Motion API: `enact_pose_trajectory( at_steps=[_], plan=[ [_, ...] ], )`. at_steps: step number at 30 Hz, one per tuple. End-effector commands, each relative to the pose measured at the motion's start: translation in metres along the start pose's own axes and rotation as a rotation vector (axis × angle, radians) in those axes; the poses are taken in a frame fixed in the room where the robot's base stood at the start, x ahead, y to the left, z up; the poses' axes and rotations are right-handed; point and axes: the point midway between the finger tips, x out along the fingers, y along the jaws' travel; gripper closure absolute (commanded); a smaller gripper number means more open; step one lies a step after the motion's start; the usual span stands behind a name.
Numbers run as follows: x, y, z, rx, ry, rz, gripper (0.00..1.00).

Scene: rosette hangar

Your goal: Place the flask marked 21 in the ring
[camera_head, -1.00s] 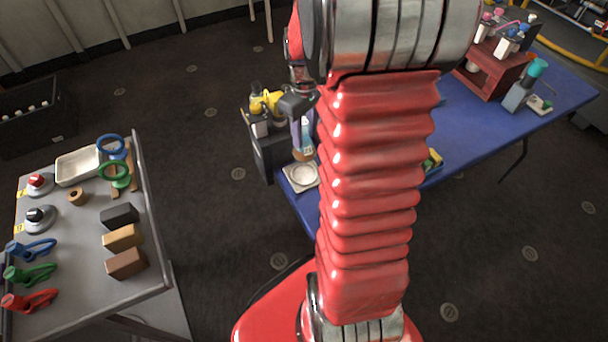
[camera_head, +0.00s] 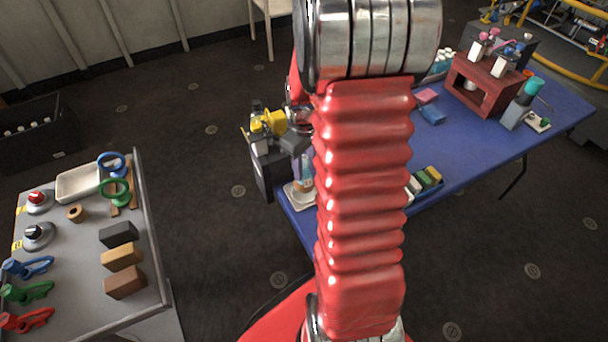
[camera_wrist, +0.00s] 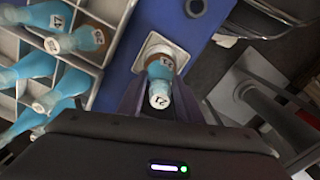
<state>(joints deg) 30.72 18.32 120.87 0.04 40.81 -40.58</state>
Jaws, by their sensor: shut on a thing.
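In the wrist view, the flask marked 21 (camera_wrist: 160,86) holds blue liquid and has a brownish base. My gripper (camera_wrist: 158,98) is shut on it, a finger on each side. The white square plate with the ring (camera_wrist: 147,60) is beyond the flask's base, which overlaps the ring's middle. I cannot tell whether the base touches the plate. In the head view, my gripper (camera_head: 299,158) points down over the plate (camera_head: 291,193) at the near left corner of the blue table. My arm hides part of the plate and flask there.
In the wrist view, a white divided rack (camera_wrist: 92,72) with several blue flasks is on the left. A grey bench (camera_head: 75,270) stands apart at the left.

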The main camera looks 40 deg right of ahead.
Motion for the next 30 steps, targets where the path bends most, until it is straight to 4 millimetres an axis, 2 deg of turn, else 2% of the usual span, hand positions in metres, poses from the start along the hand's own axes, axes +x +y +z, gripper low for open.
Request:
enact_pose_trajectory(
  at_steps=[8,18,29,30],
  plan=[
    [0.002,0.0,0.0,0.0,0.0,0.0,0.82],
    [0.036,0.0,0.0,0.0,-0.001,-0.001,0.82],
    [0.038,0.0,0.0,0.0,0.0,0.0,0.82],
    [0.039,0.0,0.0,0.0,0.0,0.0,0.67]
  ],
)
